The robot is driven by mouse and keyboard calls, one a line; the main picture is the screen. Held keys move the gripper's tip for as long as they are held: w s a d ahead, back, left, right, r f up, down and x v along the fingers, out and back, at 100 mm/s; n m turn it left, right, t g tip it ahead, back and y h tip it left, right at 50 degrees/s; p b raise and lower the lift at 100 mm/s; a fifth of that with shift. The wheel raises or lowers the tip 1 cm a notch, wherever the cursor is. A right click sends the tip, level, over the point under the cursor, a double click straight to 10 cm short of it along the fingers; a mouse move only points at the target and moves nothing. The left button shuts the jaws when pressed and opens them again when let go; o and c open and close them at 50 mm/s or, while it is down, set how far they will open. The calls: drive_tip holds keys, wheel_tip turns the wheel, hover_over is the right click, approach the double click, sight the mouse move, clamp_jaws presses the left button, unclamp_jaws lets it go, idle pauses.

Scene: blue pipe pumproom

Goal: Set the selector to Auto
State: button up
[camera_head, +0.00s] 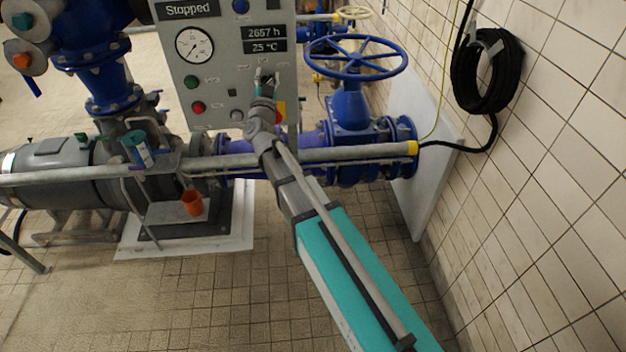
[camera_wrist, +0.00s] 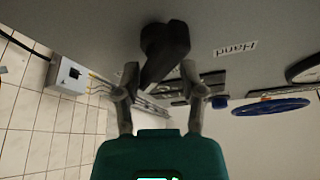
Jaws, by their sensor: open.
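The selector is a black knob (camera_wrist: 165,40) on the grey panel in the wrist view. Its grip bar runs slightly slanted, down and to the left in that picture. A white label reading "Hand" (camera_wrist: 235,48) shows upside down to the right of it. No "Auto" label is readable. My gripper (camera_wrist: 160,70) is open, with one finger on each side of the knob's bar; I cannot tell whether they touch it. In the head view my gripper (camera_head: 266,84) is at the lower right of the control panel (camera_head: 215,75) and largely hides the selector.
The panel carries a "Stopped" display (camera_head: 190,10), a round gauge (camera_head: 195,45), a green button (camera_head: 191,82) and a red button (camera_head: 198,107). A blue handwheel (camera_head: 355,58) stands close on the right.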

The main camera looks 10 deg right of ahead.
drive_tip(key=n+y, duration=0.1)
drive_tip(key=n, duration=0.1)
drive_tip(key=n+y, duration=0.2)
drive_tip(key=n, duration=0.1)
drive_tip(key=shift+a+n+t, duration=0.3)
drive_tip(key=shift+a, duration=0.05)
drive_tip(key=b+v, duration=0.6)
drive_tip(key=v, duration=0.8)
drive_tip(key=shift+d+f+n+g+y+p, duration=0.7)
drive_tip(key=shift+f+n+g+y+p, duration=2)
drive_tip(key=shift+f+g, duration=1.75)
drive_tip(key=s+d+f+m+g+h+p, duration=0.2)
drive_tip(key=s+d+f+g+p, duration=0.1)
drive_tip(key=s+d+f+g, duration=0.4)
drive_tip(key=shift+s+d+g, duration=0.6)
drive_tip(key=shift+d+g, duration=0.15)
drive_tip(key=shift+d, duration=0.6)
